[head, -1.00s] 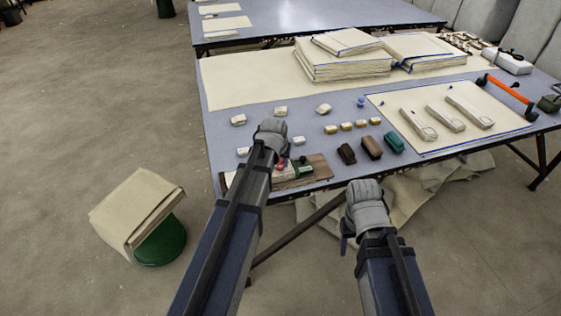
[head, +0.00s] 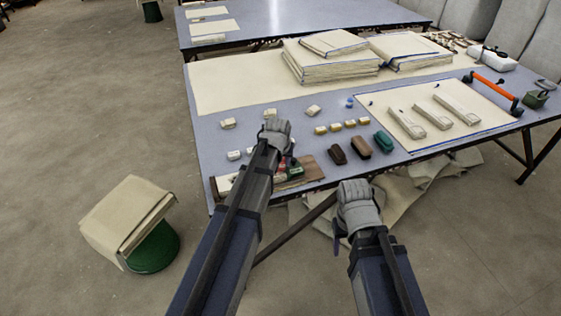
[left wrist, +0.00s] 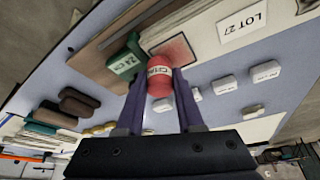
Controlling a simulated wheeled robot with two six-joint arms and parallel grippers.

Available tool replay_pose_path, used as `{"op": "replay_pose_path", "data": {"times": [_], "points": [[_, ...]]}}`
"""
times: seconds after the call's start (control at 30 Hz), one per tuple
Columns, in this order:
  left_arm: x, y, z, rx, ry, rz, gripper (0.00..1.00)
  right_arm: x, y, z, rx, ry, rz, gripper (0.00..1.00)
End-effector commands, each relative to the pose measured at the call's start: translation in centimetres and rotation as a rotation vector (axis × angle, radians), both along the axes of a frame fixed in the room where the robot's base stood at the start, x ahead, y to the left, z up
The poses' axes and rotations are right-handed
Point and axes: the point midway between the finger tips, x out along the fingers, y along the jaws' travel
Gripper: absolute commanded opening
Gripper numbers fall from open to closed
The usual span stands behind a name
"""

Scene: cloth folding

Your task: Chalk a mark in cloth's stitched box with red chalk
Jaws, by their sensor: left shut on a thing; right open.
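My left gripper (left wrist: 159,88) is shut on a red cylinder of chalk (left wrist: 159,73) with a white label in the left wrist view. Behind the chalk is the cloth (left wrist: 203,42) with a reddish stitched box (left wrist: 174,52) and a "LOT 27" label. The chalk overlaps the box's edge in this view; I cannot tell whether it touches the cloth. In the head view my left gripper (head: 276,132) is over the table's near left part, and its arm hides much of the cloth. My right gripper (head: 357,203) is open, before the table's front edge.
A green labelled block (left wrist: 125,62) stands beside the chalk on a brown board (head: 312,173). Dark brown and green blocks (head: 384,142) stand to the right. Small pale blocks (head: 228,123) dot the table. Cloth stacks (head: 335,66) lie at the back.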

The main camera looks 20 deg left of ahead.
Motion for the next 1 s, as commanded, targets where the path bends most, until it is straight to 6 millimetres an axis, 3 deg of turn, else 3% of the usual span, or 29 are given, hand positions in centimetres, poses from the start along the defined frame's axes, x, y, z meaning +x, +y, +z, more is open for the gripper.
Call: {"op": "replay_pose_path", "data": {"times": [0.57, 1.0], "points": [[0.0, 0.1, 5.7, 0.003, -0.001, 0.001, 0.00, 0.0, 0.0, 5.7, 0.000, 0.000, 0.000, 0.59], [0.0, 0.1, 6.0, 0.003, -0.002, 0.001, 0.00, 0.0, 0.0, 6.0, 0.000, 0.000, 0.000, 0.59]]}}
